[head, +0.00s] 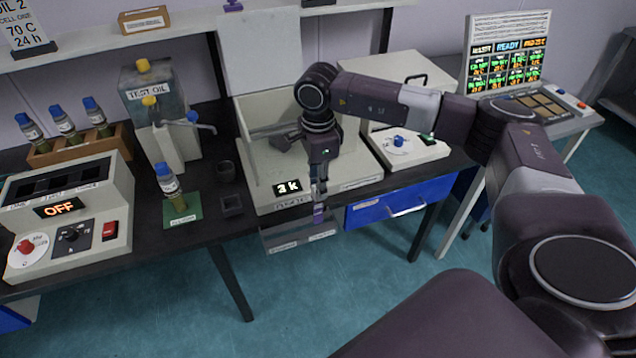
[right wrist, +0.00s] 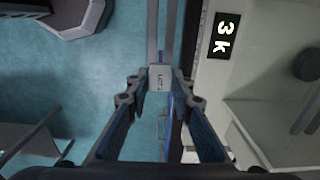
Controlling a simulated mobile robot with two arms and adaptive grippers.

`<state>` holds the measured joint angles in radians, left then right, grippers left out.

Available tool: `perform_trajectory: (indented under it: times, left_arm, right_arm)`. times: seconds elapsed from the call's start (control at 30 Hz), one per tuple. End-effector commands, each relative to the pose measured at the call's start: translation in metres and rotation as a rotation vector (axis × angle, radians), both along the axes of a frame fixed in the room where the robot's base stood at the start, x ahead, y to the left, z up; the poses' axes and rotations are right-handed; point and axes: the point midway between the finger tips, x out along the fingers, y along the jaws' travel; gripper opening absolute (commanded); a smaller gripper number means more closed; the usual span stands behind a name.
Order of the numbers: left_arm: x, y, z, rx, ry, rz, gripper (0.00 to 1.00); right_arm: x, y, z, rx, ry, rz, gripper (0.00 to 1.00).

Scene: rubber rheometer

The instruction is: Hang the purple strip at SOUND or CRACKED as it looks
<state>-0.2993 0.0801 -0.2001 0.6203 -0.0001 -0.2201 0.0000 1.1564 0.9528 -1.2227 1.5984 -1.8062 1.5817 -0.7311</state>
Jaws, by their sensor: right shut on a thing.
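My right gripper (head: 319,192) points down in front of the white instrument that shows "3k". It is shut on the purple strip (head: 318,213), which hangs below the fingertips. The strip's lower end is close to a grey rack (head: 272,238) at the bench's front edge; I cannot tell whether they touch. The rack has two small labels on its front, too small to read. In the right wrist view the fingers (right wrist: 160,90) close around a small grey block with lettering; the purple face is not clear there. My left gripper is out of view.
The white instrument (head: 262,198) stands right behind the gripper. A blue drawer (head: 372,212) is to the right under the bench. Floor is open in front.

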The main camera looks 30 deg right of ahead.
Motion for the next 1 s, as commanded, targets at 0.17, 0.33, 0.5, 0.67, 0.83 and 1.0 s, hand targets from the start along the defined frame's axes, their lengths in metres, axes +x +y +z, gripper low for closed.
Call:
perform_trajectory:
  times: [0.17, 0.33, 0.5, 0.67, 0.83, 1.0]
  left_arm:
    - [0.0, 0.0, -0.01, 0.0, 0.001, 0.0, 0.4]
    - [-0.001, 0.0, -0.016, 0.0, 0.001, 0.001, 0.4]
    - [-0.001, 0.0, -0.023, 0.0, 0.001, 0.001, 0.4]
    - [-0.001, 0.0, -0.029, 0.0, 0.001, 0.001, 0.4]
    - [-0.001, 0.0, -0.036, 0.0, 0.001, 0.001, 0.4]
    - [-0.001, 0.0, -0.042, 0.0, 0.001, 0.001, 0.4]
  right_arm:
    - [0.0, 0.0, -0.012, 0.0, 0.0, 0.0, 0.0]
    - [0.0, 0.0, -0.02, 0.0, -0.001, 0.0, 0.0]
    - [0.0, 0.0, -0.028, 0.0, -0.001, 0.0, 0.0]
    - [0.001, 0.0, -0.036, 0.001, -0.002, 0.0, 0.0]
    - [0.001, 0.0, -0.045, 0.001, -0.001, 0.0, 0.0]
    - [0.0, 0.0, -0.053, 0.001, -0.001, 0.0, 0.0]
